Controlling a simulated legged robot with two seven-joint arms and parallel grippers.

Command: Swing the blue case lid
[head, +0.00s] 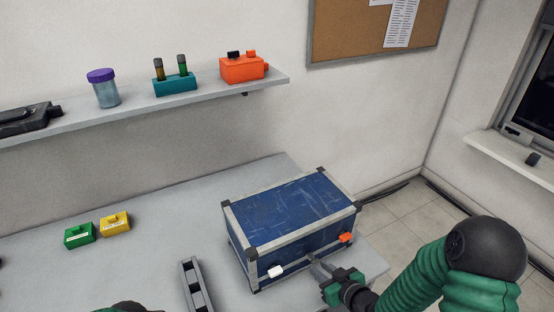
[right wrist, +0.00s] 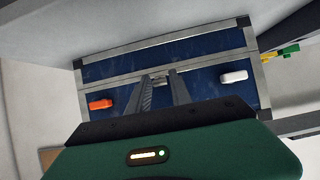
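The blue case (head: 290,212) with grey metal edges and black corners sits on the table, its lid down. A white latch (head: 275,271) and an orange latch (head: 345,238) are on its front. My right gripper (head: 316,265) is at the front face, between the latches. The right wrist view shows the blue case (right wrist: 110,68) with the orange latch (right wrist: 101,104) and white latch (right wrist: 234,76). There the right gripper's fingers (right wrist: 160,82) are apart, at a small grey part near the lid seam; contact is unclear. My left gripper is out of view.
The grey table (head: 150,205) holds a green block (head: 79,236), a yellow block (head: 115,223) and a grey slotted piece (head: 196,288) left of the case. A wall shelf (head: 140,118) holds a jar (head: 106,92), a teal rack (head: 175,84) and an orange box (head: 242,69).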

